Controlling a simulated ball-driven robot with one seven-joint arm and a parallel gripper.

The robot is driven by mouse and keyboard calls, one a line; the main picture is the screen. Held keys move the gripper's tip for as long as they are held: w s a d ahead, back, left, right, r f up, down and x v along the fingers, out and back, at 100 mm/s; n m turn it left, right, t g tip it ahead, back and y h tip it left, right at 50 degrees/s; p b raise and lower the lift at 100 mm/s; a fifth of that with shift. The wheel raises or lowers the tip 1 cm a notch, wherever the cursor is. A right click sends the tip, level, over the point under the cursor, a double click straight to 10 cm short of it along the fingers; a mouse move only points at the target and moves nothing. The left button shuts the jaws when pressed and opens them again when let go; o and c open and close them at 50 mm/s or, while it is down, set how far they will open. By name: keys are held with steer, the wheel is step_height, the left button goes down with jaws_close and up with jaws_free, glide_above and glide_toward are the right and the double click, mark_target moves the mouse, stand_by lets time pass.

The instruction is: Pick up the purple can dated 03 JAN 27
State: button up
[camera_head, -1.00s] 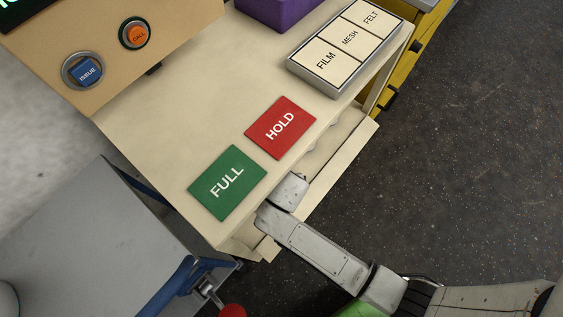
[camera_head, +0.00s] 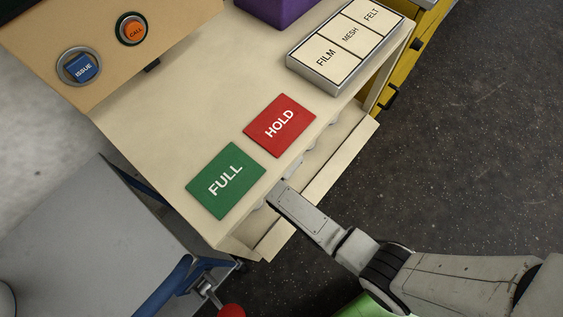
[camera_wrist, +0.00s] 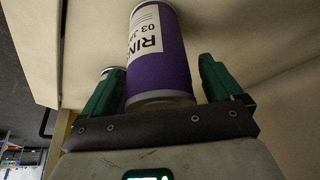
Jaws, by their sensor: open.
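In the wrist view, a purple can (camera_wrist: 170,62) with a white label stands between the two green fingers of my gripper (camera_wrist: 158,75). The label's visible part reads "RIN" and "03 JA"; the rest of the date is out of sight around the curve. The fingers are open, one on each side of the can, with a gap visible at the right finger. In the head view, my arm reaches in under the front edge of the counter, and the gripper and can are hidden there.
The counter (camera_head: 190,110) holds a green FULL plate (camera_head: 225,181), a red HOLD plate (camera_head: 279,125) and a FILM/MESH/FELT block (camera_head: 345,45). Below its edge is a pale ledge (camera_head: 340,160). In the wrist view, another can's rim (camera_wrist: 108,71) shows beside the left finger. Open floor lies right.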

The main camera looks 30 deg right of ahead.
steer(key=shift+c, duration=0.3)
steer(key=c, duration=1.2)
steer(key=shift+c, duration=0.3)
steer(key=shift+r, duration=0.1)
